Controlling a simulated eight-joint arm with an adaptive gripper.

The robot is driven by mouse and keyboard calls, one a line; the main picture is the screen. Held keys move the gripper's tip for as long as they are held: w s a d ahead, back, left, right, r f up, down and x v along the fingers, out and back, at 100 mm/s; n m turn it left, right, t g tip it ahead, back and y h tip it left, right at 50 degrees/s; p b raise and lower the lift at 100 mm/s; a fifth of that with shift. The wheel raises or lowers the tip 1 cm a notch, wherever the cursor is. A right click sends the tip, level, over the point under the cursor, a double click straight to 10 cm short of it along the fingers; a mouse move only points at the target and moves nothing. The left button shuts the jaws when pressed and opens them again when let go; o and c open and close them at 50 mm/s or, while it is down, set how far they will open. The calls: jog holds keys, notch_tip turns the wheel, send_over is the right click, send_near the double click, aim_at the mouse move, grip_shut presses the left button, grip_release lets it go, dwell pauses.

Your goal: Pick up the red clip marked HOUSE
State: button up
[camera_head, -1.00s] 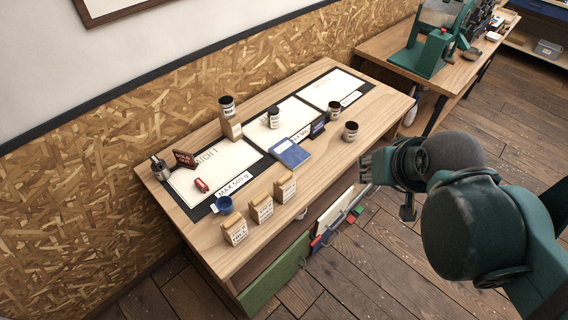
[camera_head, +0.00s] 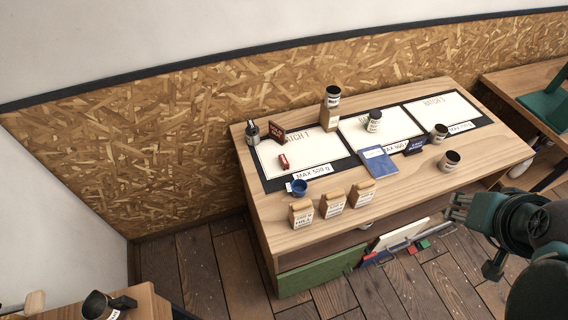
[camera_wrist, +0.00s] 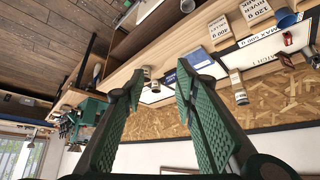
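The red clip (camera_head: 283,161) lies on the left white sheet (camera_head: 270,160) of the table, behind the MAX 500 g label. Its lettering is too small to read. It also shows in the wrist view (camera_wrist: 287,38) near the right edge. My gripper (camera_head: 458,207) is at the right in the head view, in front of the table and well apart from the clip. In the wrist view my gripper (camera_wrist: 155,88) has its two green fingers spread with nothing held between them.
A dark red sign (camera_head: 277,133) stands behind the clip, and a blue cup (camera_head: 299,188) stands in front of it. Several paper bags (camera_head: 333,203) line the front edge. A blue booklet (camera_head: 378,161) and dark jars (camera_head: 449,160) are to the right. A tall bag (camera_head: 330,115) bears a jar.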

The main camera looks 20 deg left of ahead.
jog(key=shift+o, duration=0.6)
jog(key=o, duration=0.7)
